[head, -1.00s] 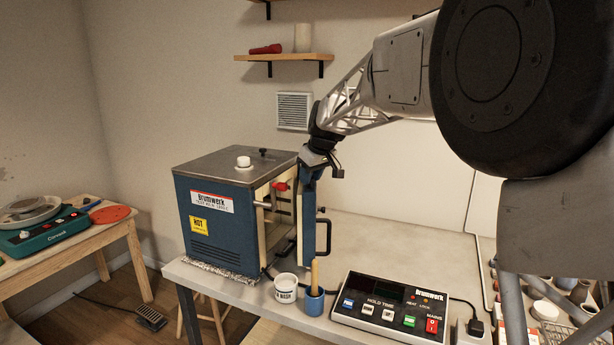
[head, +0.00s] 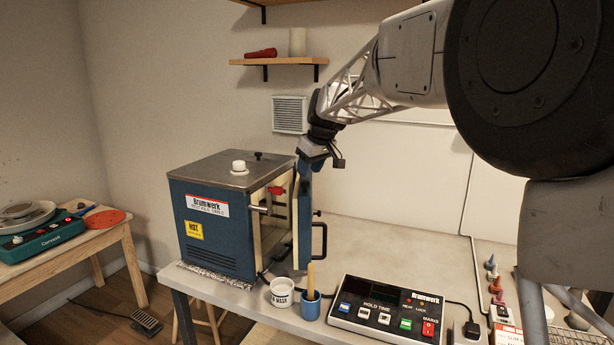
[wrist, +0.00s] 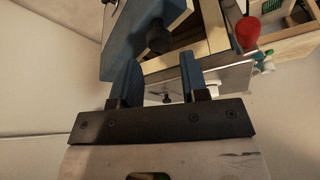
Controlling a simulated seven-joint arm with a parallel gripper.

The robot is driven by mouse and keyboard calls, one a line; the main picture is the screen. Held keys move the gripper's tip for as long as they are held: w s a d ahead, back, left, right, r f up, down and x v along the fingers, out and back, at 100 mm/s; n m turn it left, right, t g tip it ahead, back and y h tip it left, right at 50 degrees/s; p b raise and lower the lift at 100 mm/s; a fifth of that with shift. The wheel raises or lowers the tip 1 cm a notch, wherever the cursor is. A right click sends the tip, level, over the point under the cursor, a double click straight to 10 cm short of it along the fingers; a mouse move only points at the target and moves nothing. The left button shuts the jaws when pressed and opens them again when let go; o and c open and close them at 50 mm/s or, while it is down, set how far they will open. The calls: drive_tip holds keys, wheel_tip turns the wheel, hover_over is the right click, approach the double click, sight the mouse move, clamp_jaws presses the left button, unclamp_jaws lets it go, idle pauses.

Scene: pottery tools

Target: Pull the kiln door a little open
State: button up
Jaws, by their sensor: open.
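The kiln (head: 212,225) is a blue box with a grey metal top, standing on the left part of the bench. Its blue door (head: 304,225) stands out from the body, with a gap showing the cream lining. A black handle (head: 321,240) is on the door's outer side. My gripper (head: 306,168) is at the door's upper edge; whether it touches cannot be told. In the wrist view my gripper (wrist: 158,78) has its two blue fingers apart with nothing clearly between them. The blue door (wrist: 140,35) and a dark knob (wrist: 159,38) show just beyond the fingers.
A white tub (head: 282,294) and a blue cup (head: 310,308) holding a wooden-handled tool stand before the door. A control box (head: 385,308) lies to their right. A red knob (head: 277,190) is by the kiln opening. The bench behind the control box is clear.

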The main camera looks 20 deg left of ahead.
drive_tip(key=shift+v, duration=1.8)
drive_tip(key=s+d+f+m+h, duration=0.1)
drive_tip(key=s+d+m, duration=0.1)
drive_tip(key=s+d, duration=0.65)
drive_tip(key=s+d+f+m+t, duration=0.1)
drive_tip(key=s+d+m, duration=0.25)
drive_tip(key=d, duration=1.05)
drive_tip(key=s+d+m+h, duration=0.15)
drive_tip(key=s+d, duration=0.45)
drive_tip(key=d, duration=0.6)
drive_tip(key=s+d+f+m, duration=0.2)
drive_tip(key=s+d+f, duration=0.3)
drive_tip(key=s, duration=0.4)
drive_tip(key=s+d+f+m+h, duration=0.1)
drive_tip(key=s+d+f+m, duration=0.1)
drive_tip(key=s+d+f, duration=0.2)
drive_tip(key=s+d+f+m, duration=0.2)
drive_tip(key=s+d+f, duration=0.3)
drive_tip(key=s+d, duration=0.4)
drive_tip(key=s, duration=0.5)
drive_tip(key=shift+f+m, duration=0.3)
drive_tip(key=shift+f, duration=0.05)
drive_tip(key=shift+h, duration=0.35)
